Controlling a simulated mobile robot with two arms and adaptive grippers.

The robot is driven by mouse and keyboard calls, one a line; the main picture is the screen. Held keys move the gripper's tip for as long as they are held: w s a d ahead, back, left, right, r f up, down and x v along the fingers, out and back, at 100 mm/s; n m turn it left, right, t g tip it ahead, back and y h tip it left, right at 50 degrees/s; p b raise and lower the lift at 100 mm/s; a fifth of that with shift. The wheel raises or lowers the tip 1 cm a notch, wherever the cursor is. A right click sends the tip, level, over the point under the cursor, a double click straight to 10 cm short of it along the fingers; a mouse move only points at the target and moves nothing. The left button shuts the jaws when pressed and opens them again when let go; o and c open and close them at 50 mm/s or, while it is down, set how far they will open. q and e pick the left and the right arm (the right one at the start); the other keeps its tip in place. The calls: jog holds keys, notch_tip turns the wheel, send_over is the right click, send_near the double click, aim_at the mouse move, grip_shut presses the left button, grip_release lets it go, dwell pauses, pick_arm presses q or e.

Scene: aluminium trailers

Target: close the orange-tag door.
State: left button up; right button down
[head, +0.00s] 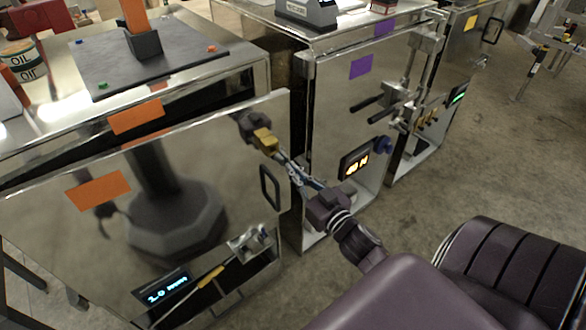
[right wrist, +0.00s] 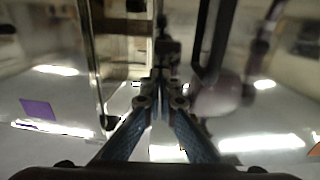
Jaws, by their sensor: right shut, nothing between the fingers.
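The orange-tag door (head: 225,190) is a mirror-like metal panel with an orange tag (head: 98,190) on its face. It stands ajar: a dark gap shows between its top edge and the cabinet frame (head: 245,80), which also bears an orange tag. A dark handle (head: 268,190) sits near the door's free right edge; a handle also shows in the right wrist view (right wrist: 208,50). My right gripper (head: 284,160) is shut and empty, its fingertips close to the door's face near that edge. Contact cannot be told. It shows in the right wrist view (right wrist: 160,78). My left gripper is not in view.
The purple-tag door (head: 335,110) stands just right, with dark bars and a lit display. A yellow-tag unit (head: 470,40) is farther back. A dark mat (head: 180,65) and oil can (head: 22,62) are on the cabinet top. Concrete floor (head: 480,140) is open at right.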

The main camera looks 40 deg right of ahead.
jog(key=shift+w, duration=0.25)
